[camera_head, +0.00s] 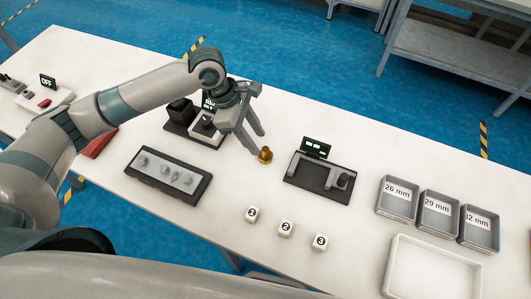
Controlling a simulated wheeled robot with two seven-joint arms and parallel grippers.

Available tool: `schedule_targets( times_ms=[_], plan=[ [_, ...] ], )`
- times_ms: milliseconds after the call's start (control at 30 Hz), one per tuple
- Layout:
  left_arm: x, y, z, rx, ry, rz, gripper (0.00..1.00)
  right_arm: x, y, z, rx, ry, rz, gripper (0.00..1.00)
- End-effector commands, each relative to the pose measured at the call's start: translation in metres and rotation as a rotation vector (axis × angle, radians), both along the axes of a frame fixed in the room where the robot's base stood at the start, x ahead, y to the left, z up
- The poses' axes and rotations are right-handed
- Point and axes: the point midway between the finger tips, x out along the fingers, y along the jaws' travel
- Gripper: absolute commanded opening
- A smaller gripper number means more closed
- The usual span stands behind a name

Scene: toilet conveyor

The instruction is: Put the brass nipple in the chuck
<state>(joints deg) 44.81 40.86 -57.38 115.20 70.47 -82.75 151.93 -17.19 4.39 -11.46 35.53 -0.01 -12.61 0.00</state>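The brass nipple (265,155) is a small gold-coloured piece near the middle of the white table. My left gripper (259,143) is above the table, its two fingers visibly apart and pointing down toward the nipple. The nipple shows just past the fingertips, and the fingers do not look closed on it. I cannot tell whether one finger touches it. A device with a dark round fixture (208,122), possibly the chuck, stands behind my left gripper and is partly hidden by it. My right gripper is not in view.
A black gauge-like device (320,178) with a display stands right of the nipple. A dark tray (141,174) holds several metal parts. Numbered white cubes (286,229) lie in front. Grey bins (397,196) marked in millimetres and a white tray (398,262) are at right.

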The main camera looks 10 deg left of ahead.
Motion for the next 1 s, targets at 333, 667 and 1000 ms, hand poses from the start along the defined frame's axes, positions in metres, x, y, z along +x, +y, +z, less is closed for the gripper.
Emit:
schedule_targets(
  times_ms=[333, 667, 1000],
  plan=[
    [0.001, -0.011, -0.016, 0.0, 0.002, 0.0, 0.4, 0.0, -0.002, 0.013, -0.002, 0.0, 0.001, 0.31],
    [0.001, -0.022, -0.046, 0.001, 0.0, 0.0, 0.4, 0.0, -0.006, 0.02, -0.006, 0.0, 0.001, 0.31],
    [0.001, -0.022, -0.047, 0.001, 0.0, 0.0, 0.4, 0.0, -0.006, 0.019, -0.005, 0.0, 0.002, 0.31]
  ],
)
